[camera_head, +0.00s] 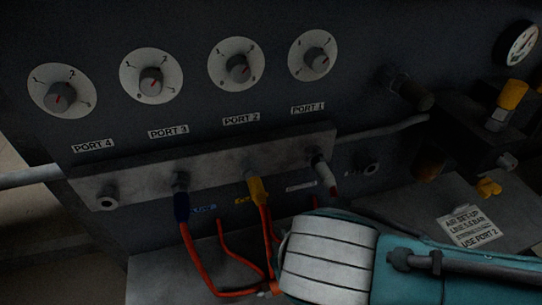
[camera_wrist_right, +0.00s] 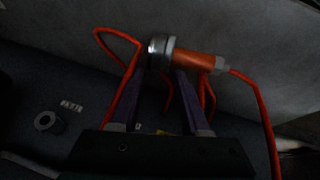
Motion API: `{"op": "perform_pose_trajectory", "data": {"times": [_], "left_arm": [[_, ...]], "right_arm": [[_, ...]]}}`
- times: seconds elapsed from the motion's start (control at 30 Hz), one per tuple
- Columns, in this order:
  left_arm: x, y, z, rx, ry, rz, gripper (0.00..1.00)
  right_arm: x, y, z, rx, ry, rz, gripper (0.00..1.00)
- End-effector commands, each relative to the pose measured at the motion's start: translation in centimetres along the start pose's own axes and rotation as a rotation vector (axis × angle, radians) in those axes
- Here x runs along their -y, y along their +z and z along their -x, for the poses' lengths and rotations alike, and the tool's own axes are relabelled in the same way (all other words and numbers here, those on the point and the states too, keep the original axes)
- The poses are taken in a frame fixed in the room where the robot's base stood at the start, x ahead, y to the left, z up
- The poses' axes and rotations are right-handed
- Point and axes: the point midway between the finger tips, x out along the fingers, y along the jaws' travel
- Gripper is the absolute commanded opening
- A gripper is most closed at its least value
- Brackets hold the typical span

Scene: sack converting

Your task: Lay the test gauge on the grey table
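In the right wrist view, my right gripper (camera_wrist_right: 160,75) has its two purple fingers apart. A silver round head with an orange cylindrical body (camera_wrist_right: 195,60), probably the test gauge, lies across the fingertips. A red-orange hose (camera_wrist_right: 262,110) runs from its right end. I cannot tell whether the fingers grip it or it lies just beyond them. A plain grey surface (camera_wrist_right: 255,40) lies behind it; I cannot tell if it is the grey table. In the head view my right arm comes in from the right and its gripper is hidden. My left gripper is not in view.
A dark panel carries several dials (camera_head: 151,82) above a metal manifold (camera_head: 140,178). Blue (camera_head: 181,205), yellow (camera_head: 257,190) and white (camera_head: 325,175) connectors plug into it. Orange hoses (camera_head: 192,255) hang below. A labelled plate (camera_head: 470,226) and wall gauge (camera_head: 519,45) are at right.

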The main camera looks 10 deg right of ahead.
Motion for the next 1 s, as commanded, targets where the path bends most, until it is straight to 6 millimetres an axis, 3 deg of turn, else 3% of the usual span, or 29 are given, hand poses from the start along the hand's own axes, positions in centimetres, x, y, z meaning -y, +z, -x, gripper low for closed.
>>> {"op": "perform_pose_trajectory", "data": {"times": [0.17, 0.47, 0.8, 1.0], "left_arm": [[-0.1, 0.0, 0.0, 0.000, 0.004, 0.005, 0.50], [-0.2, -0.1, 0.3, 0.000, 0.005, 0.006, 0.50], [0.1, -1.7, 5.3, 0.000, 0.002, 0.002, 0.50], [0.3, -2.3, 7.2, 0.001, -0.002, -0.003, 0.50]], "right_arm": [[0.0, 0.0, 0.0, 0.000, 0.000, 0.000, 0.67], [0.0, 0.0, 0.4, 0.002, -0.001, 0.000, 0.67], [-0.1, -0.2, 6.6, 0.003, -0.004, 0.000, 0.67], [-0.1, -0.1, 9.4, 0.002, -0.001, 0.001, 0.67]]}}
